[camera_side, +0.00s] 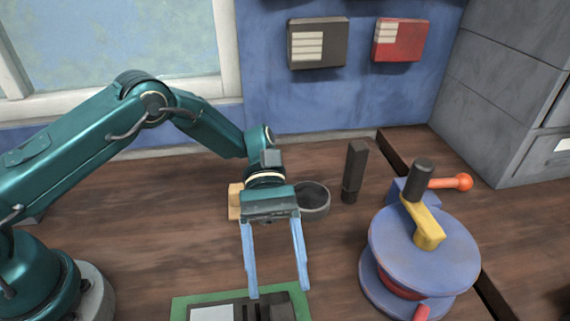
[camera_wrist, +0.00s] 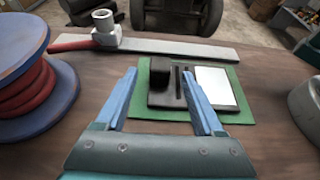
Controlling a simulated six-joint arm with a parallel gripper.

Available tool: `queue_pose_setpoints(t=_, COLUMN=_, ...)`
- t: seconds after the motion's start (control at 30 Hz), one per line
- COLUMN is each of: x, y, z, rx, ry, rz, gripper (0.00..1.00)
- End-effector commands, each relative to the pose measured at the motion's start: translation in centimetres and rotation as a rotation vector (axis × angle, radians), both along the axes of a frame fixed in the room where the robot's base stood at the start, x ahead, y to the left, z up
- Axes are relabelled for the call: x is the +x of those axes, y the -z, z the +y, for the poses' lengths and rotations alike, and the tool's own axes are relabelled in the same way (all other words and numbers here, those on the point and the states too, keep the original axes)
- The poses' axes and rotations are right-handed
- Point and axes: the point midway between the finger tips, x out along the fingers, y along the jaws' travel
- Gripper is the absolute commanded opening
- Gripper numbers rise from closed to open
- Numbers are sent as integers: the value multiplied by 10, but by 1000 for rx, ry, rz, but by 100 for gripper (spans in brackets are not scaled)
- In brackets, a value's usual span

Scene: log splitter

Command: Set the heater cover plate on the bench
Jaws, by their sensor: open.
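My gripper (camera_side: 280,293) is open and empty, its two blue fingers pointing down over a green mat (camera_side: 180,304). In the wrist view my gripper (camera_wrist: 159,74) has its fingers apart on either side of a dark flat piece (camera_wrist: 168,99) on the green mat (camera_wrist: 236,115). A black block (camera_wrist: 160,72), a slotted part (camera_wrist: 183,88) and a white flat panel (camera_wrist: 215,86) sit there too. I cannot tell which of these, if any, is the heater cover plate. I cannot tell whether the fingers touch anything. The side view cuts off the mat's near part.
A blue spool (camera_side: 425,250) with a yellow crank (camera_side: 428,228) stands right of the mat. A dark upright post (camera_side: 354,172) and a grey bowl (camera_side: 314,207) stand behind. Bare bench (camera_side: 150,220) lies left.

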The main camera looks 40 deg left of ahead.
Motion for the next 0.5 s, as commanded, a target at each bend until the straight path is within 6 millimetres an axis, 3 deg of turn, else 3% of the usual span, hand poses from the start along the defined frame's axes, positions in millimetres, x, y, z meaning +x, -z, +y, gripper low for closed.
queue_pose_setpoints(t=0.23, x=26, y=-14, z=26, rx=2, ry=-3, rz=-4, gripper=70)
queue_pose_setpoints(t=0.5, x=40, y=-22, z=39, rx=1, ry=-1, rz=0, gripper=70)
